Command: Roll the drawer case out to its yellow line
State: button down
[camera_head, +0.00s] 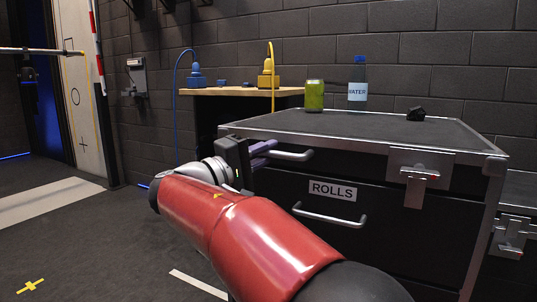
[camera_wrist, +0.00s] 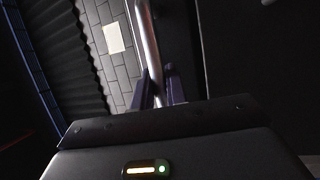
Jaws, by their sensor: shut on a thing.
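The black drawer case (camera_head: 440,228) with metal edges stands at the right in the head view, with a "ROLLS" label (camera_head: 332,190) on its front. It has an upper silver handle (camera_head: 293,156) and a lower silver handle (camera_head: 330,218). My gripper (camera_head: 265,148) is at the left end of the upper handle, shut on it. In the wrist view, the silver bar (camera_wrist: 150,45) runs between the fingers (camera_wrist: 160,84). A yellow cross mark (camera_head: 30,286) is on the floor at lower left; I cannot make out a yellow line. My red arm hides part of the case's lower front.
A green can (camera_head: 314,95), a water bottle (camera_head: 357,84) and a dark lump (camera_head: 416,114) stand on the case top. A wooden-topped table (camera_head: 240,91) with blue and yellow devices is behind. Another case (camera_head: 513,235) adjoins at right. The floor at left is open.

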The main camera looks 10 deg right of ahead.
jog(key=shift+s+a+f, duration=0.1)
dwell(0.3)
jog(key=c, duration=1.4)
grip_release()
jog(key=v, duration=0.7)
jog(key=shift+s+a, duration=0.2)
jog(key=shift+a, duration=0.15)
